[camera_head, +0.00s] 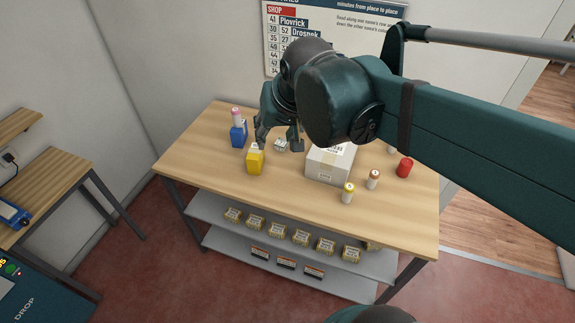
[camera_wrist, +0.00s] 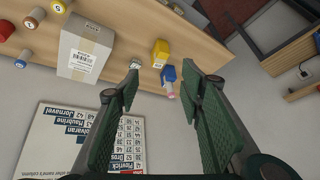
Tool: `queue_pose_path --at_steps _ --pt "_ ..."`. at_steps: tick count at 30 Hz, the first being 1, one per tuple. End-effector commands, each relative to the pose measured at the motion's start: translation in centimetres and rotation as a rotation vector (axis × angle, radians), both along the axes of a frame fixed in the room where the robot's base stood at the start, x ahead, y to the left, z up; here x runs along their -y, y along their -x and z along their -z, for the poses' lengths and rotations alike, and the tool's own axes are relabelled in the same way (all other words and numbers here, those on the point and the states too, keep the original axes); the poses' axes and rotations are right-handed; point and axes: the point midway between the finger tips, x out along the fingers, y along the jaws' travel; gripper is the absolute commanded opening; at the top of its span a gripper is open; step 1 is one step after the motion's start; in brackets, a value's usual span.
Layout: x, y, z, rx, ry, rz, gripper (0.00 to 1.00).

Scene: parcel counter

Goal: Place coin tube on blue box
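The blue box (camera_head: 238,136) stands at the back left of the wooden table. A coin tube with a pink end (camera_head: 237,114) stands upright on top of it. In the wrist view the blue box (camera_wrist: 169,74) and the pink-ended tube (camera_wrist: 171,94) appear between my fingers, farther away. My gripper (camera_head: 277,139) is open with nothing between its fingers, above the table to the right of the blue box. It also shows wide open in the wrist view (camera_wrist: 162,70).
A yellow box (camera_head: 255,163) stands in front of the blue box. A small grey-white item (camera_head: 281,145) lies near a white carton (camera_head: 329,164). The table's front left is clear.

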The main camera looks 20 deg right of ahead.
Motion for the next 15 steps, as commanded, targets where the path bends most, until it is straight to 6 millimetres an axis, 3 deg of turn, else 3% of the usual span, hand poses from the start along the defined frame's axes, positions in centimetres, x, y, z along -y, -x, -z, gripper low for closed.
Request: queue_pose_path --at_steps 9,15 --pt "0.0 5.3 2.7 0.061 0.074 -0.122 0.38" --pt "0.0 7.4 4.2 0.09 0.112 -0.179 0.38"
